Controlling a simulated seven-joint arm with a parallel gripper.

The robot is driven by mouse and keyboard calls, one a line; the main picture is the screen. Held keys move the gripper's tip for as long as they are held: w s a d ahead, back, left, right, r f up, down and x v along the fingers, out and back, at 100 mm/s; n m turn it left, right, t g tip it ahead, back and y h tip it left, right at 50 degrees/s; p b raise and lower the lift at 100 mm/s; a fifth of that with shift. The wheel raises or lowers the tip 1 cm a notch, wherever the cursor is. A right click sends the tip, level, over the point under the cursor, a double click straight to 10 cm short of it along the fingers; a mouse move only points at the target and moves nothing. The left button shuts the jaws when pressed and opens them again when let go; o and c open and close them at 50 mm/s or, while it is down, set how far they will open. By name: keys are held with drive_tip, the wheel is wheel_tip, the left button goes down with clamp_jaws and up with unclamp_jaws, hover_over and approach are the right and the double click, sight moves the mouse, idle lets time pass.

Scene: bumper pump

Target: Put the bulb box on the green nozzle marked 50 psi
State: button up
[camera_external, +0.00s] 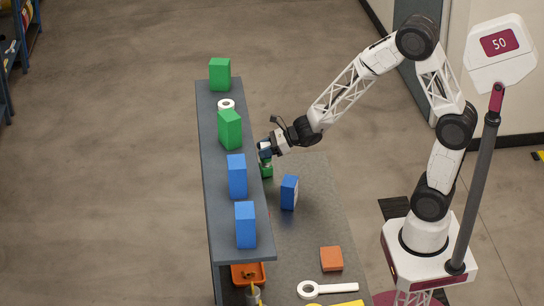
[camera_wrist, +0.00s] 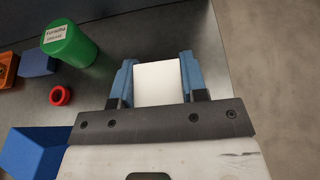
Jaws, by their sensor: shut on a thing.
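My gripper (camera_external: 265,152) is over the grey counter, close to the right side of the raised shelf. In the wrist view my gripper (camera_wrist: 158,80) has its two blue fingers shut on a plain white box (camera_wrist: 158,84), which may be the bulb box; no marking on it is readable. The held box is not clear in the external view. No nozzle marked 50 psi can be made out. A green can (camera_wrist: 68,43) with a white label stands on the counter near the gripper; a green thing also shows just below the gripper (camera_external: 266,169).
The raised shelf (camera_external: 207,165) carries two green boxes (camera_external: 220,74), two blue boxes (camera_external: 237,176) and a white ring (camera_external: 226,104). On the counter are a blue box (camera_external: 289,192), an orange box (camera_external: 331,259), a white ring-ended tool (camera_external: 328,289) and a red ring (camera_wrist: 61,95).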

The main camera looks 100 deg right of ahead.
drive_tip(key=o, duration=0.9)
drive_tip(key=shift+r, duration=0.15)
drive_tip(key=v, duration=0.7)
drive_tip(key=shift+s, duration=0.2)
drive_tip(key=shift+r, duration=0.1)
